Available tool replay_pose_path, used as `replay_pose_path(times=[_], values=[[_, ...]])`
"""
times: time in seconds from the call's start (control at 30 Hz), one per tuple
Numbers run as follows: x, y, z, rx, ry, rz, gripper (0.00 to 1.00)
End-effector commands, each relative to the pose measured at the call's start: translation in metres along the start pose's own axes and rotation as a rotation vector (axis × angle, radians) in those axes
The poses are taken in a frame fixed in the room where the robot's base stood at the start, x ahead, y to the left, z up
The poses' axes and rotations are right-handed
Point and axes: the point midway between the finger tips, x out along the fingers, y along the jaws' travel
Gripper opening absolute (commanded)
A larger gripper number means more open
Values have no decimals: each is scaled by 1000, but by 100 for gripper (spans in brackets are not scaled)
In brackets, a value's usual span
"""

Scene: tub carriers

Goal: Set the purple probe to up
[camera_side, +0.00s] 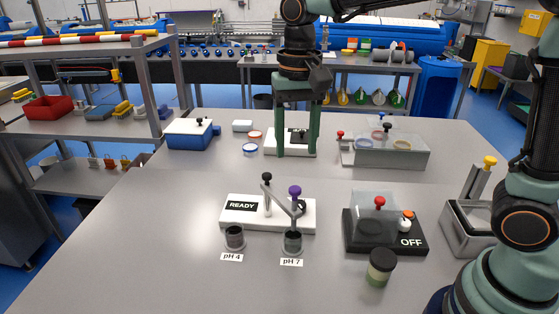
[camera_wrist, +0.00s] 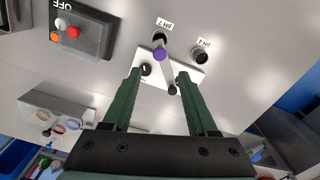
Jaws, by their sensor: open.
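The purple probe (camera_side: 295,191) has a purple knob and hangs from a grey arm on a black-topped post (camera_side: 267,190). Its lower end reaches down to the mouth of the pH 7 cup (camera_side: 292,242); how deep it sits is unclear. The post stands on a white base (camera_side: 240,217) labelled READY, with a dark dial partly hidden behind the probe. My gripper (camera_side: 296,152) is open and empty, above and behind the base, fingers pointing down. In the wrist view, the purple knob (camera_wrist: 159,54) shows beyond the gap between the open fingertips (camera_wrist: 158,74), touching neither.
The pH 4 cup (camera_side: 235,238) stands left of the pH 7 cup. A black unit marked OFF (camera_side: 386,238) with a clear cover and a small dark-lidded jar (camera_side: 380,267) are at right. A grey clear-lidded box (camera_side: 390,155) is behind. The left front table is clear.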

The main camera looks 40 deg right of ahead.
Motion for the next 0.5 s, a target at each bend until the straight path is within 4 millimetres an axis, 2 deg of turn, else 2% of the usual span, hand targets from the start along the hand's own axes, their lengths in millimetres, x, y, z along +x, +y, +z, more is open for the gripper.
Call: replay_pose_path(times=[0.1,0.2,0.5], values=[[-18,0,0,0,2,-2,59],[-27,0,0,0,2,-1,59],[-32,0,0,0,0,0,59]])
